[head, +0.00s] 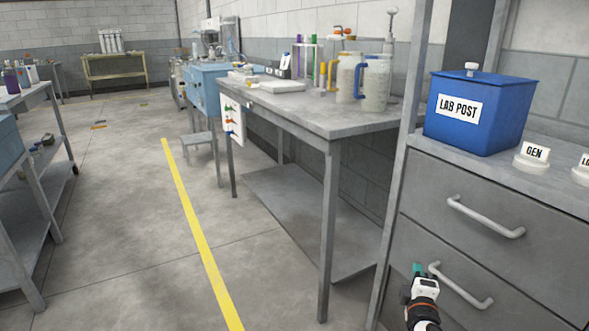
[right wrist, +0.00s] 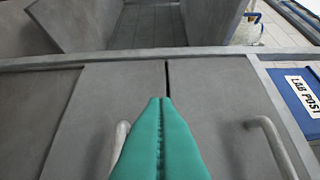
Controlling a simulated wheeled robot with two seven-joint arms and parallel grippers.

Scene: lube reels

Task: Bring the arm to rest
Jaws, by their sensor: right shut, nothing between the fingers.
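My right gripper (head: 417,270) shows at the lower right of the head view, in front of the grey drawer cabinet (head: 415,195). Its teal fingers are shut with nothing between them. They also show in the right wrist view (right wrist: 160,103), pointing along the grey drawer fronts. In the head view the fingertips overlap the left end of the lower drawer handle (head: 462,288); I cannot tell whether they touch it. My left gripper is not in view.
A blue LAB POST box (head: 480,112) and a white GEN piece (head: 532,156) stand on the cabinet. A grey workbench (head: 330,122) with jugs (head: 373,82) stands to the left. The floor around the yellow line (head: 190,220) is clear.

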